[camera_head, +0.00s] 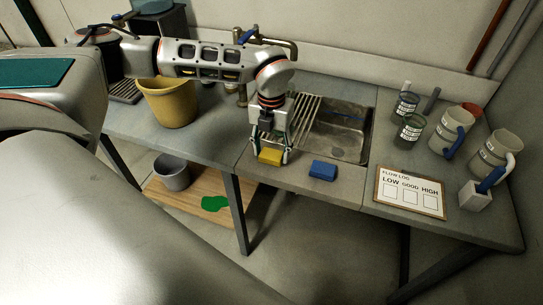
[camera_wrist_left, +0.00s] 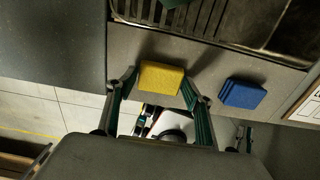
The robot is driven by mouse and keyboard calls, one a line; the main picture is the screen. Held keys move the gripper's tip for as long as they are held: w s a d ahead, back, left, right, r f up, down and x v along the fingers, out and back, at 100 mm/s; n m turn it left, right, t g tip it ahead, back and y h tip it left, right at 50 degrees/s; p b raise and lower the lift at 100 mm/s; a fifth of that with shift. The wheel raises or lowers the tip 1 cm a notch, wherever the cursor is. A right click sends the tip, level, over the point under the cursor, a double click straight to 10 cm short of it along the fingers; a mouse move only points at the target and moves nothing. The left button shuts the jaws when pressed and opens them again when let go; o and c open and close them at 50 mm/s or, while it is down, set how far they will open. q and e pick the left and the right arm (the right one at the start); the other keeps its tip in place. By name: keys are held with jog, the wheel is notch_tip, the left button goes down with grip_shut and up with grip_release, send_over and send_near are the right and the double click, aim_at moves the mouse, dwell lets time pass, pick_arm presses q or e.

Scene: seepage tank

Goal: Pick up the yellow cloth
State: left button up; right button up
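The yellow cloth (camera_head: 270,157) is a small thick block at the front edge of the counter, left of a blue cloth. My left gripper (camera_head: 272,154) reaches down over it with its fingers spread, one on each side. In the left wrist view, the yellow cloth (camera_wrist_left: 161,78) sits between the fingertips (camera_wrist_left: 160,82), very close to both. I cannot tell whether either finger touches it. The cloth appears to rest on the counter.
The blue cloth (camera_head: 323,170) lies just right of the gripper. Behind are a sink (camera_head: 345,140) and a drying rack (camera_head: 303,118). A yellow bucket (camera_head: 168,102) stands left; a flow log board (camera_head: 409,194) and several jugs are right.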

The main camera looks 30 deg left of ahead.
aim_at(272, 154)
pick_arm(q)
jog(key=shift+c, duration=1.2)
notch_tip(272, 154, up, 20)
jog(key=o, duration=0.3)
jog(key=c, duration=0.4)
